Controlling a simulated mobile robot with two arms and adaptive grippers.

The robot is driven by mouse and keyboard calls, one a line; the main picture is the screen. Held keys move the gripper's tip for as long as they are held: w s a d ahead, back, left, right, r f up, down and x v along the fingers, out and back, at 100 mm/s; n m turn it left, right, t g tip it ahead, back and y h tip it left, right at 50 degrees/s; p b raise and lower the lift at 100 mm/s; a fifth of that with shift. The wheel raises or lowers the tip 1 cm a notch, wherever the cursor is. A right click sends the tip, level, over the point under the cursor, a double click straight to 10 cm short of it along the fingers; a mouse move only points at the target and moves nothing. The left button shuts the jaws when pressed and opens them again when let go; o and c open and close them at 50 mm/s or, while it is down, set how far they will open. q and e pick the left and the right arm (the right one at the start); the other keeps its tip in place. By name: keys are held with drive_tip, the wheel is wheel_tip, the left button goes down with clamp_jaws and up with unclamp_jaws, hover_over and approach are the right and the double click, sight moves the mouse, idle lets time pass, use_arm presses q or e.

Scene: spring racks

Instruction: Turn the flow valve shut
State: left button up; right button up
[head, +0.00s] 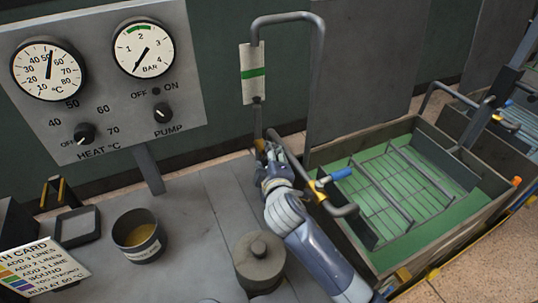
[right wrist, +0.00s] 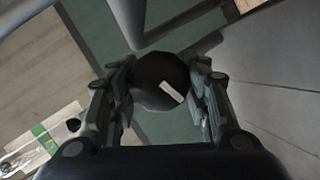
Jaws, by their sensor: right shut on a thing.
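My right gripper (head: 268,153) is at the pipe below the flow gauge (head: 252,72), a pale upright tube with a green band. In the right wrist view the gripper (right wrist: 162,78) is shut on a round black knob (right wrist: 150,88), which I take as the flow valve, with one finger on each side. A white mark on the knob runs diagonally in that view. In the head view the gripper hides the knob. The gauge's green band also shows in the wrist view (right wrist: 44,139), at lower left. My left gripper is not in view.
A grey pipe (head: 318,90) loops over from the gauge. A blue-handled lever (head: 341,173) sits on piping by the green-lined tank (head: 483,207). The dial panel (head: 95,18) is at left. A lidded pot (head: 260,247) and a cup (head: 138,232) stand on the bench.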

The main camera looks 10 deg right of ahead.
drive_tip(key=shift+m+y+p, duration=0.4)
drive_tip(key=shift+m+p, duration=0.2)
drive_tip(key=o, duration=1.1)
drive_tip(key=v, duration=1.2)
drive_tip(key=shift+r, duration=0.2)
drive_tip(key=shift+w, duration=0.1)
